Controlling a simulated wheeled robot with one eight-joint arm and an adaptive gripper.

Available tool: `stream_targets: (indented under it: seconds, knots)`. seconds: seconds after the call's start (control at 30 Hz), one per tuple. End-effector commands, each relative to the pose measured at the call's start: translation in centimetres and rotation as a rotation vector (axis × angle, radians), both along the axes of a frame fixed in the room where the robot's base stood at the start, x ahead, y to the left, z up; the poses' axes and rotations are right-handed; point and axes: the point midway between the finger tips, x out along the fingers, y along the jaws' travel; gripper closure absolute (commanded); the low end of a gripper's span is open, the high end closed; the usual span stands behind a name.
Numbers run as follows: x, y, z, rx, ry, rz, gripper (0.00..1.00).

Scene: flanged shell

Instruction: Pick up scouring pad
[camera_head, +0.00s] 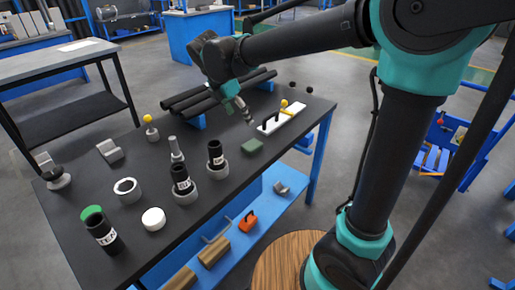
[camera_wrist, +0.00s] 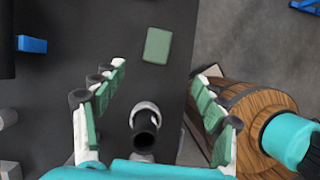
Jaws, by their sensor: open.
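The scouring pad is a flat green rectangle (camera_head: 252,146) lying on the dark bench top near its front right edge. It also shows in the wrist view (camera_wrist: 157,46), beyond the fingertips and roughly centred between them. My gripper (camera_wrist: 157,76) is open and empty, with green-lined fingers spread wide on both sides. In the head view my gripper (camera_head: 243,110) hangs above the bench, behind the pad and apart from it. A dark cylinder in a grey ring (camera_wrist: 145,128) shows between the fingers, nearer the palm.
Black cylinders in grey rings (camera_head: 217,160) stand left of the pad. A white tray with small items (camera_head: 282,118) lies to its right, and dark pipes (camera_head: 205,92) lie behind. A wooden barrel (camera_head: 287,262) stands in front of the bench. The bench around the pad is mostly clear.

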Motion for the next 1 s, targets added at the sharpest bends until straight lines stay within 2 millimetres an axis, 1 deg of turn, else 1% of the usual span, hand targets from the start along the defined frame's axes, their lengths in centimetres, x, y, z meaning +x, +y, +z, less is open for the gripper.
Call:
stream_targets:
  seconds: [0.3, 0.5, 0.6, 0.77, 1.0]
  knots:
    - [1.8, -1.8, -5.8, 0.003, -0.001, -0.006, 0.28]
    - [2.8, -2.6, -9.0, 0.003, -0.001, -0.006, 0.28]
    - [3.0, -2.9, -9.8, 0.003, -0.001, -0.006, 0.28]
    - [3.3, -3.1, -10.6, 0.002, -0.001, -0.006, 0.28]
    - [4.5, -3.7, -13.6, 0.004, -0.002, -0.007, 0.28]
